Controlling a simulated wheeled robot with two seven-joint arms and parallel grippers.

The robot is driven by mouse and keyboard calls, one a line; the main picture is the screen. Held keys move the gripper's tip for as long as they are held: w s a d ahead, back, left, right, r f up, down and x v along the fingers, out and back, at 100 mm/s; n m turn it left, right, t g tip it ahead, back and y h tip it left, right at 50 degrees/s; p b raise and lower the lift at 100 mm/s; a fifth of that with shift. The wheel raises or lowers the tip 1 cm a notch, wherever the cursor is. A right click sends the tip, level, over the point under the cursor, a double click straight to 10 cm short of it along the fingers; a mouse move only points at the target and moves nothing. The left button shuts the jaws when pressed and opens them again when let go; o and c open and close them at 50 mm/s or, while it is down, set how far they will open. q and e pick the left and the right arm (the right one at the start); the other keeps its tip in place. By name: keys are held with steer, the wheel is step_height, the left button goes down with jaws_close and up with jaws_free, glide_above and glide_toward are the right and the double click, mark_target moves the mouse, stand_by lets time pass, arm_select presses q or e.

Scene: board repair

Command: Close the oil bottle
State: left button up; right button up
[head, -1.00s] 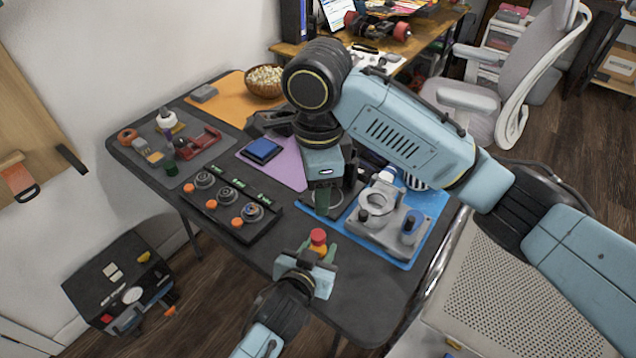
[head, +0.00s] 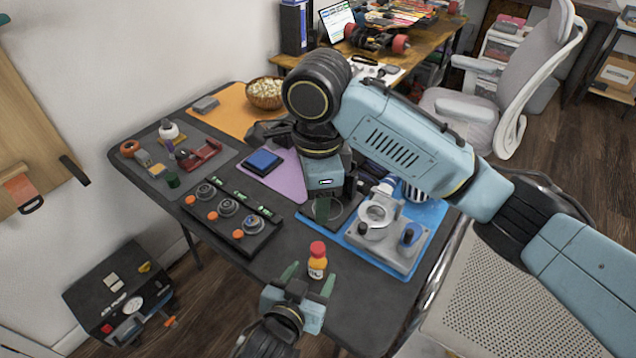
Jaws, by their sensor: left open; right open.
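The oil bottle (head: 317,266) stands upright on the near part of the dark table. It has an orange body with a pale label. A red cap (head: 318,248) sits on its top; I cannot tell how tight it is. My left gripper (head: 309,279) is open just on the near side of the bottle, its green fingers spread apart, holding nothing. My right gripper (head: 328,208) is open and points down beyond the bottle, near the blue mat. Its arm hides part of the table behind it.
A grey fixture (head: 385,243) stands on the blue mat (head: 432,212) at right. A black panel with orange knobs (head: 243,234) lies at left. A purple mat (head: 288,178) holds a blue box (head: 262,161). Bare table surrounds the bottle.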

arm_select(q)
steer(key=p+v, duration=0.1)
steer(key=v, duration=0.6)
steer(key=shift+s+a+r, duration=0.15)
steer(key=shift+s+a, duration=0.05)
steer(key=shift+s, duration=0.15)
